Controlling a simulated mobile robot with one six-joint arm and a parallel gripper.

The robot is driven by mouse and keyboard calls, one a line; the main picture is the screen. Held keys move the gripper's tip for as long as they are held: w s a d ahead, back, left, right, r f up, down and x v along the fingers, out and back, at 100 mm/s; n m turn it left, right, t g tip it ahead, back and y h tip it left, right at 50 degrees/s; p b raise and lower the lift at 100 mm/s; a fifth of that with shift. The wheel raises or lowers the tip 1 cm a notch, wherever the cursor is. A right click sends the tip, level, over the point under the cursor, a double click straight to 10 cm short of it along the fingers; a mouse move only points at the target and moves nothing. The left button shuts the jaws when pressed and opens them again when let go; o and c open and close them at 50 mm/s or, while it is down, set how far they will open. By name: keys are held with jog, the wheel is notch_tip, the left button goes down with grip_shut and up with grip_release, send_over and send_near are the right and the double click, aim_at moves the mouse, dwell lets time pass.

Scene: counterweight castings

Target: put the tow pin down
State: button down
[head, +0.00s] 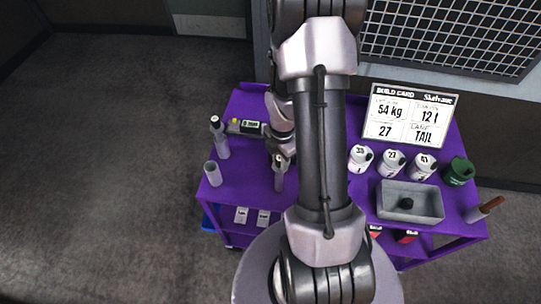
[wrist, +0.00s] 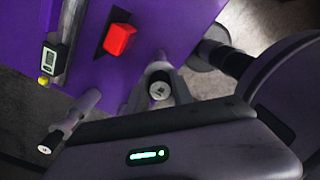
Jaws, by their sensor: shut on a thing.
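My gripper (head: 281,160) is over the left part of the purple cart top (head: 243,180), shut on a grey upright pin, which I take to be the tow pin (head: 279,181). In the wrist view the tow pin (wrist: 159,90) shows nearly end-on between the fingers. I cannot tell whether its lower end touches the cart top. A similar grey pin with a dark head (head: 219,137) stands to the left, apart from my gripper. It also shows at the lower left of the wrist view (wrist: 64,127).
A grey cup (head: 212,173) stands near the left edge. A digital gauge (head: 249,127) lies behind. A red block (wrist: 120,39) is in the wrist view. Numbered white canisters (head: 393,162), a grey bin (head: 411,216), a green container (head: 458,171) and the build card (head: 409,117) are right.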

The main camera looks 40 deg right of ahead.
jog(key=shift+w+a+f, duration=0.25)
jog(key=shift+w+a, duration=0.15)
jog(key=shift+w, duration=0.2)
jog(key=shift+s+d, duration=0.25)
jog(key=shift+s, duration=0.05)
jog(key=shift+s+d, duration=0.25)
jog(key=shift+s, duration=0.05)
jog(key=shift+f, duration=0.15)
jog(key=c, duration=1.1)
grip_release()
jog(key=shift+w+a, duration=0.25)
jog(key=shift+a, duration=0.05)
jog(key=shift+s+d, duration=0.1)
jog(key=shift+d, duration=0.05)
